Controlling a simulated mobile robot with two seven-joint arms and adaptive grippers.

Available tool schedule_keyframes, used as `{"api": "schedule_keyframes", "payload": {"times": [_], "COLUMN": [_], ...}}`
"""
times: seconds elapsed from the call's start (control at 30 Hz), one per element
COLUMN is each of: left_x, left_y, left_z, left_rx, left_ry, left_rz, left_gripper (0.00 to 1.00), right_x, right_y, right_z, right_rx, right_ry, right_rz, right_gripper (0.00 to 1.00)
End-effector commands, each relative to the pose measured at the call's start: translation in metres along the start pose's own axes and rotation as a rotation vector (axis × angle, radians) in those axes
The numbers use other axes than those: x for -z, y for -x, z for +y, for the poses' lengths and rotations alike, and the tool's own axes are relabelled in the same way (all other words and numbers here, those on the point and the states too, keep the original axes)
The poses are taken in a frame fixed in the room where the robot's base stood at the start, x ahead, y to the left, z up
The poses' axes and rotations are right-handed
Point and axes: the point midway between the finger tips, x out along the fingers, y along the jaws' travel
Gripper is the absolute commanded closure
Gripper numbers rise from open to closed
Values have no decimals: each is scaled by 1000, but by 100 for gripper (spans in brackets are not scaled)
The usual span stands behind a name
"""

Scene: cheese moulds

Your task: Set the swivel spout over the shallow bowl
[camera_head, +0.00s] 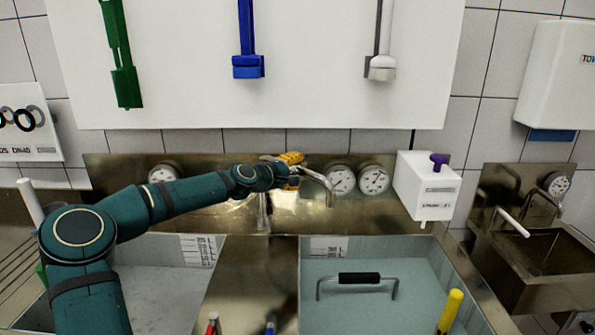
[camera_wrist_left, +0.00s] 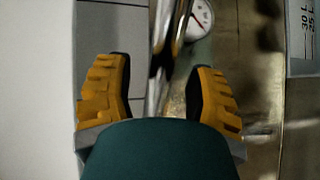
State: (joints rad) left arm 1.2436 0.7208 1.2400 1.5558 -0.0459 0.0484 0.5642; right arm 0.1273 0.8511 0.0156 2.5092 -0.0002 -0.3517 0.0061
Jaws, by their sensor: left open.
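The chrome swivel spout (camera_head: 316,177) runs to the right from behind my left gripper, its bent tip above the back edge of the right bowl (camera_head: 425,265). Its upright post (camera_head: 263,215) stands on the steel between the two bowls. The left bowl (camera_head: 165,290) is partly behind my left arm. I cannot tell for sure which bowl is the shallow one. My left gripper (camera_head: 291,170) is open at the spout. In the left wrist view, its yellow fingers (camera_wrist_left: 160,95) stand apart with the spout (camera_wrist_left: 162,45) between them. I cannot tell whether they touch it.
Gauges (camera_head: 341,180) sit on the steel backsplash behind the spout. A white dispenser box (camera_head: 425,188) is to their right. A black-handled bar (camera_head: 358,279) and a yellow handle (camera_head: 449,311) are at the right bowl. Brushes (camera_head: 248,66) hang above. A small sink (camera_head: 548,260) stands far right.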

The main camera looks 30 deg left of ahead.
Motion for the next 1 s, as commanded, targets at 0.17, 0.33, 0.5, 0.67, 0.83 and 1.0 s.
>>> {"api": "schedule_keyframes", "payload": {"times": [0.17, 0.33, 0.5, 0.67, 0.83, 1.0], "left_x": [0, 0, 0, 0, 0, 1], "left_y": [-9, -10, -10, -9, -9, -5], "left_z": [0, 0, 0, 0, 0, -2], "left_rx": [0, 1, 1, 1, 0, 0], "left_ry": [-1, -1, -1, -1, -1, -4], "left_rz": [0, 1, 1, 0, -1, -25], "left_gripper": [45, 45, 53, 100, 100, 100], "right_x": [0, 0, 0, 0, 0, 0], "right_y": [0, 0, 0, 0, 0, -1], "right_z": [0, 0, 0, 0, 0, 0], "right_rx": [0, 0, 0, 0, 0, 0], "right_ry": [0, 0, 0, 0, 0, 0], "right_rz": [1, 1, 1, 1, 1, 0], "right_gripper": [53, 53, 53, 53, 53, 53]}}
